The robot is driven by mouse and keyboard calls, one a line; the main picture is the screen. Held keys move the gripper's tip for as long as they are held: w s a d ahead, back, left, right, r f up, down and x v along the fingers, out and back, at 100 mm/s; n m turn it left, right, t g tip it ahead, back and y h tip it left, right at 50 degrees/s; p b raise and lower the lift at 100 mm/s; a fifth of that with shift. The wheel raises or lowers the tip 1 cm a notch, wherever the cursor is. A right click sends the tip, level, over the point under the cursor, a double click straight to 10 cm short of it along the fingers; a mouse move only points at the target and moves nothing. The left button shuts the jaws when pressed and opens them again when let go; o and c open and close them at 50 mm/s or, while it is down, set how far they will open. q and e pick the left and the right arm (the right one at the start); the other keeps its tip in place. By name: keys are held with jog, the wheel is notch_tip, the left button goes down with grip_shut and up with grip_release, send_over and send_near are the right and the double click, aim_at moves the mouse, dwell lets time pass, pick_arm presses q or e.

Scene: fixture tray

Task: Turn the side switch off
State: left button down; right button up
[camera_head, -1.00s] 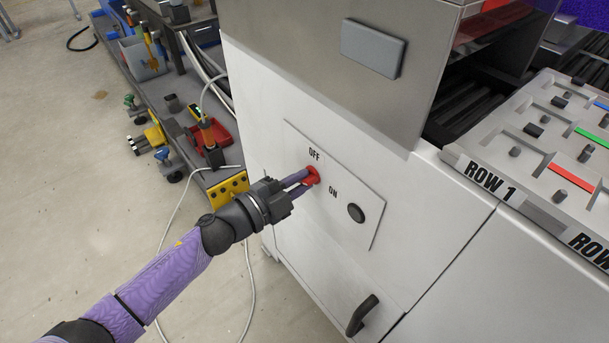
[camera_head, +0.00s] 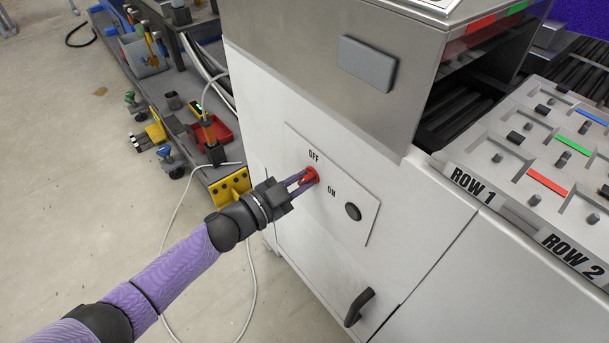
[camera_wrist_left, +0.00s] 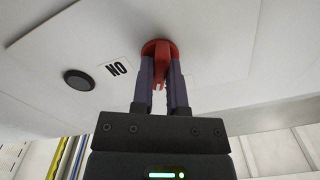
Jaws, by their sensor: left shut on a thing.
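The red side switch (camera_head: 311,175) sits on the white panel (camera_head: 372,190) of the machine's side, between the labels OFF and ON. My left gripper (camera_head: 304,178) comes in from the left, its purple fingers shut on the switch. In the left wrist view the red switch (camera_wrist_left: 160,52) has a round base and a grip part between the two fingertips (camera_wrist_left: 160,72). The ON label (camera_wrist_left: 118,69) shows left of it; the OFF label is not readable there. The exact angle of the switch is partly hidden by the fingers. My right gripper is not in view.
A black round knob (camera_head: 353,211) sits on the same panel, and a black door handle (camera_head: 359,306) is below. A tray (camera_head: 485,165) labelled ROW 1 and ROW 2 lies at right. A tool-laden low bench (camera_head: 190,140) stands behind at left.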

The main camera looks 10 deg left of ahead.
aim_at(301, 181)
pick_arm(q)
jog(key=shift+r+n+p, duration=0.1)
jog(key=shift+n+p, duration=0.35)
jog(key=shift+n, duration=1.95)
jog(key=c, duration=0.7)
grip_release()
jog(key=shift+n+p, duration=0.3)
jog(key=p+v, duration=0.2)
jog(key=v, duration=0.2)
jog(key=shift+s+a, duration=0.35)
